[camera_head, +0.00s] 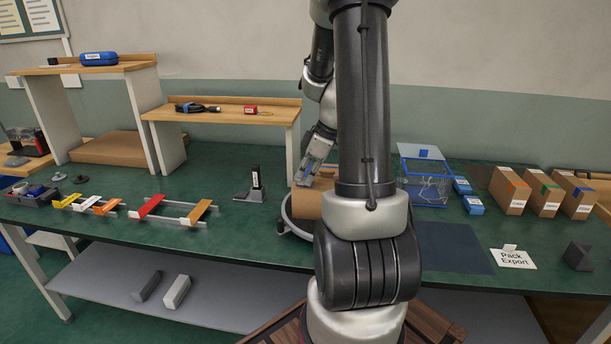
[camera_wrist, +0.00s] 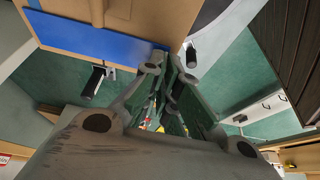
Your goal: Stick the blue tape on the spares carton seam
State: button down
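A brown carton (camera_head: 306,205) sits on a round grey turntable (camera_head: 286,220) at mid-table, partly hidden behind my arm. My gripper (camera_head: 307,178) is down at the carton's top. In the wrist view, a flat blue strip, seemingly the blue tape (camera_wrist: 95,38), lies against or just in front of the tan carton (camera_wrist: 145,12). Its near corner meets the tips of my gripper (camera_wrist: 168,58). The fingers are close together; whether they pinch the strip or only touch it is unclear. The carton seam and its label are not readable.
Several taped cartons (camera_head: 546,192) stand at the right, near small blue boxes (camera_head: 473,205) and a blue-edged clear bin (camera_head: 425,188). A dark mat (camera_head: 452,248) and a "Pack Export" card (camera_head: 513,257) lie at front right. A black upright device (camera_head: 256,183) stands left of the turntable.

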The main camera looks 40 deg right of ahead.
jog(key=c, duration=1.6)
grip_release()
jog(key=shift+o, duration=0.2)
jog(key=shift+r, duration=0.1)
jog(key=v, duration=1.2)
jog(key=shift+d, duration=0.1)
